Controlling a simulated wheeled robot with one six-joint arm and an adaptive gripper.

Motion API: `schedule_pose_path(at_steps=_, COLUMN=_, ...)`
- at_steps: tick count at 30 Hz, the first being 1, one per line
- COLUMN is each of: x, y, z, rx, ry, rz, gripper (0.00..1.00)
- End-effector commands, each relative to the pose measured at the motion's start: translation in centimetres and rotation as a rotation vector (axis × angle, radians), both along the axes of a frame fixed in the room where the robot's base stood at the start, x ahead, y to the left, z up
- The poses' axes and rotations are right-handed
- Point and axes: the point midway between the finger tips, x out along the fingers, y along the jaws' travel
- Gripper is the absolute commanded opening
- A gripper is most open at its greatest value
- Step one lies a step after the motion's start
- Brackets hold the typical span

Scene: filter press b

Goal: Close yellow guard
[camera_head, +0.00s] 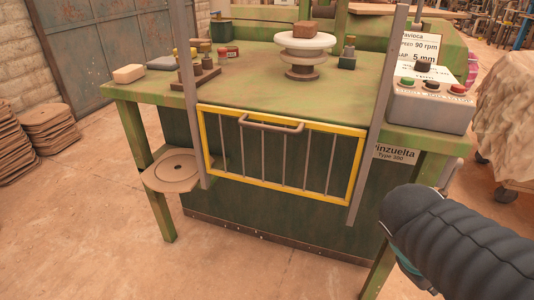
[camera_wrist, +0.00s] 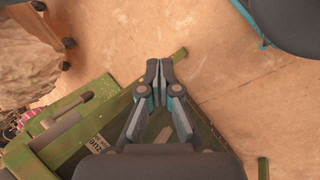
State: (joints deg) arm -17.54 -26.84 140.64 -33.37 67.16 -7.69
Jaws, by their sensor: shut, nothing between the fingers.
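The yellow guard (camera_head: 283,197) is a rectangular yellow frame with grey vertical bars. It hangs low across the front of the green press, below the table top, between two upright grey rails (camera_head: 369,120). In the head view my dark arm is at the lower right, apart from the guard, and the gripper is out of frame. The guard is not clearly visible in the wrist view.
The green table (camera_head: 253,82) carries a round white-rimmed press piece (camera_head: 305,44), a tan block (camera_head: 128,74) and small jars. A grey control box (camera_head: 431,103) with buttons stands at the right. A round tray (camera_head: 176,170) sits at left. Floor in front is clear.

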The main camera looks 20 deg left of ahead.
Motion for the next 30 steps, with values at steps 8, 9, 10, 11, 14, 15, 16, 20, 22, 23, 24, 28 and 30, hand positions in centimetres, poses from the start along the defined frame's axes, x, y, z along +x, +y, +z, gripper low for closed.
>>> schedule_pose_path(at_steps=8, x=8.0, y=2.3, z=-0.3, rx=-0.754, ry=0.202, rz=0.491, gripper=0.0)
schedule_pose_path(at_steps=9, x=9.4, y=3.7, z=0.1, rx=-0.866, ry=0.204, rz=0.553, gripper=0.0)
schedule_pose_path(at_steps=10, x=10.4, y=5.0, z=0.4, rx=-0.951, ry=0.203, rz=0.598, gripper=0.0)
schedule_pose_path(at_steps=11, x=11.3, y=6.5, z=0.7, rx=-1.035, ry=0.195, rz=0.641, gripper=0.0)
schedule_pose_path(at_steps=14, x=13.6, y=12.6, z=1.4, rx=-1.314, ry=0.147, rz=0.774, gripper=0.0)
schedule_pose_path(at_steps=15, x=14.2, y=15.4, z=1.6, rx=-1.422, ry=0.113, rz=0.82, gripper=0.0)
schedule_pose_path(at_steps=16, x=14.4, y=17.6, z=1.7, rx=-1.5, ry=0.083, rz=0.851, gripper=0.0)
schedule_pose_path(at_steps=20, x=13.9, y=26.5, z=1.4, rx=-1.78, ry=-0.067, rz=0.949, gripper=0.0)
schedule_pose_path(at_steps=22, x=12.9, y=30.4, z=1.1, rx=-1.889, ry=-0.149, rz=0.979, gripper=0.0)
schedule_pose_path(at_steps=23, x=12.5, y=31.8, z=1.0, rx=-1.927, ry=-0.181, rz=0.989, gripper=0.0)
schedule_pose_path(at_steps=24, x=11.9, y=33.3, z=0.8, rx=-1.97, ry=-0.22, rz=0.997, gripper=0.0)
schedule_pose_path(at_steps=28, x=10.6, y=36.3, z=0.6, rx=-2.047, ry=-0.301, rz=1.011, gripper=0.0)
schedule_pose_path(at_steps=30, x=10.5, y=36.9, z=0.7, rx=-2.062, ry=-0.319, rz=1.013, gripper=0.0)
